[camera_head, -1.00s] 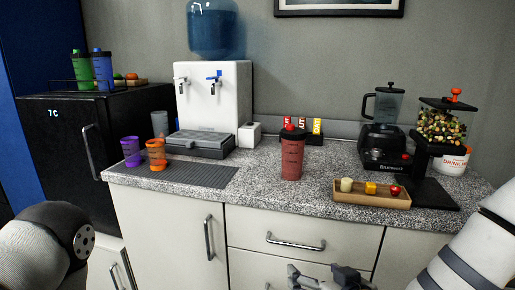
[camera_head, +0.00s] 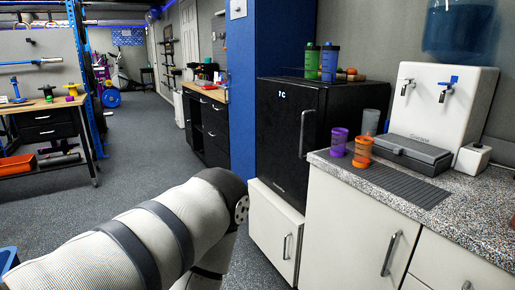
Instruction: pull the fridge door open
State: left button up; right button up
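The black fridge (camera_head: 280,167) stands on a white cabinet, left of the counter, with "7 C" lit on its front. Its door looks closed. The upright metal door handle (camera_head: 303,134) is on the right side of the door, with nothing touching it. My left arm comes in from the lower left, and its bent joint is in front of and left of the fridge's white base. My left gripper is out of view. My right arm and gripper are also out of view.
A green bottle (camera_head: 310,62) and a blue bottle (camera_head: 329,64) stand on the fridge. Purple (camera_head: 339,142) and orange (camera_head: 363,152) cups stand on the counter mat beside it. The water dispenser (camera_head: 445,105) is further right. Open floor (camera_head: 160,150) lies left of the fridge.

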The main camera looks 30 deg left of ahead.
aim_at(291, 114)
jog(key=u, duration=0.8)
